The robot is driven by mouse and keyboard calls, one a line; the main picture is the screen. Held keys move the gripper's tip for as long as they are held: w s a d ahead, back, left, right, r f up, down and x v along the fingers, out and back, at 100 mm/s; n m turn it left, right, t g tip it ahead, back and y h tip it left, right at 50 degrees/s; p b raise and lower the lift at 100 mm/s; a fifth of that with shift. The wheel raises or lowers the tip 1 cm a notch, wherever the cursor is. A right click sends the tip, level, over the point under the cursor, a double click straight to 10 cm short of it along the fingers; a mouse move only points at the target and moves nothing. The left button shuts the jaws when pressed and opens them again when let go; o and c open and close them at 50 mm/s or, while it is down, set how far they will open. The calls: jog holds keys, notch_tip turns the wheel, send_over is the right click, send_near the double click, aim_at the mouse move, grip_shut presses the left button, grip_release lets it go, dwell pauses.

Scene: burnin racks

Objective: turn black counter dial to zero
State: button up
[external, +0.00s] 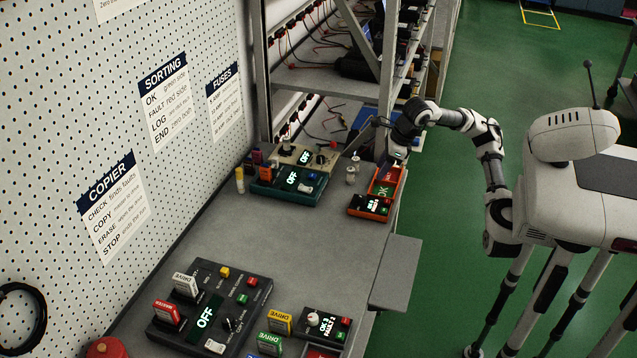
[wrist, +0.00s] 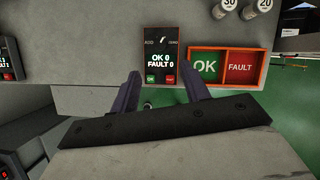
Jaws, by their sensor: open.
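The black counter (wrist: 162,58) sits near the desk edge in the wrist view, left of an orange-rimmed tray. Its display reads OK 0, FAULT 0, with a green and a red button below. Its small dial (wrist: 163,40) is above the display, its pale pointer tilted up and right; the labels are too small to read surely. The counter also shows in the external view (external: 370,206). My gripper (wrist: 160,82) is open and empty, its fingers either side of the counter's lower end in the picture. In the external view my gripper (external: 398,154) is above the tray end.
The tray (wrist: 230,48) has green OK and red FAULT parts. Another counter (external: 325,325), reading OK 3, FAULT 2, is at the near end by the copier box (external: 210,310). A teal box (external: 290,187) reads OFF. Shelving stands behind; the middle desk (external: 260,235) is clear.

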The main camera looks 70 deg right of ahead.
aim_at(362, 198)
jog(key=shift+s+r, duration=0.25)
jog(key=shift+r, duration=0.35)
jog(key=w+f+n+y+b, duration=0.1)
jog(key=f+n+b, duration=0.1)
jog(key=f, duration=0.2)
jog(key=w+f+n+g+b, duration=0.1)
jog(key=w+f+n+b, duration=0.1)
jog(key=f+n+b, duration=0.1)
jog(key=w+f+n+y+b, duration=0.1)
jog(key=w+f+n+b, duration=0.1)
jog(key=f, duration=0.3)
jog(key=shift+w+a+f+n+y+b, duration=0.25)
jog(key=shift+a+f+n+b, duration=0.2)
jog(key=shift+b, duration=0.3)
jog(key=shift+d, duration=0.1)
